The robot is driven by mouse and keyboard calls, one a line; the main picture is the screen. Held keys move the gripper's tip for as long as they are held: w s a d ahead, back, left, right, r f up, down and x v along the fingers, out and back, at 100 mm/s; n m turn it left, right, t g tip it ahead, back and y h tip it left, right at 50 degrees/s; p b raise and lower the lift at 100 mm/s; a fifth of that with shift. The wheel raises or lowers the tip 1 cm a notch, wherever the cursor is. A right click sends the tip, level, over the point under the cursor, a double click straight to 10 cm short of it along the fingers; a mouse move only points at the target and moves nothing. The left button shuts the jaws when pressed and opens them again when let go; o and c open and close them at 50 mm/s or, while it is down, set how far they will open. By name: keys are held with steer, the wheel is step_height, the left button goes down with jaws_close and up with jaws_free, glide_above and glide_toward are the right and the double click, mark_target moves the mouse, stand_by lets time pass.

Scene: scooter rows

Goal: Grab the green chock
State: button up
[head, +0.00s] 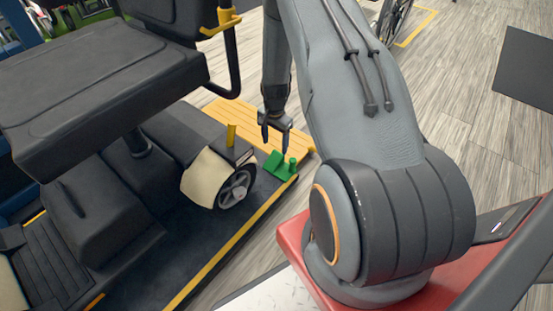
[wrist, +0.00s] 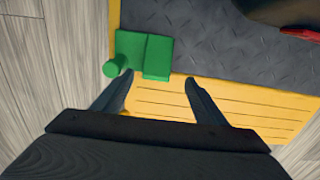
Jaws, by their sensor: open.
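The green chock (head: 281,164) sits on the dark platform near its yellow edge, beside the scooter's rear wheel (head: 236,188). It has a sloped block and a short round post. In the wrist view the chock (wrist: 146,55) lies at the platform's corner, beyond my fingertips and mostly toward the left finger. My gripper (head: 275,142) is open and empty, just above and behind the chock in the head view. Its two fingers (wrist: 158,84) show apart in the wrist view, over the yellow ramp, with nothing between them.
The yellow slatted ramp (head: 258,124) adjoins the platform (head: 150,265). The scooter's seat (head: 100,85) and armrest post (head: 234,60) stand left of my arm. A yellow post (head: 231,134) rises by the wheel.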

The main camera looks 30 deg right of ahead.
mark_target(277, 155)
step_height(277, 155, down, 2)
steer(key=shift+b, duration=0.35)
steer(key=shift+s+d+f+b, duration=0.1)
steer(key=shift+d+f+b, duration=0.15)
steer(key=shift+f, duration=0.2)
steer(key=shift+s+d+f+b, duration=0.1)
steer(key=shift+f+b, duration=0.2)
steer(key=shift+f, duration=0.1)
step_height(277, 155, down, 4)
steer(key=shift+b, duration=1.1)
steer(key=shift+r, duration=0.15)
steer(key=c, duration=1.4)
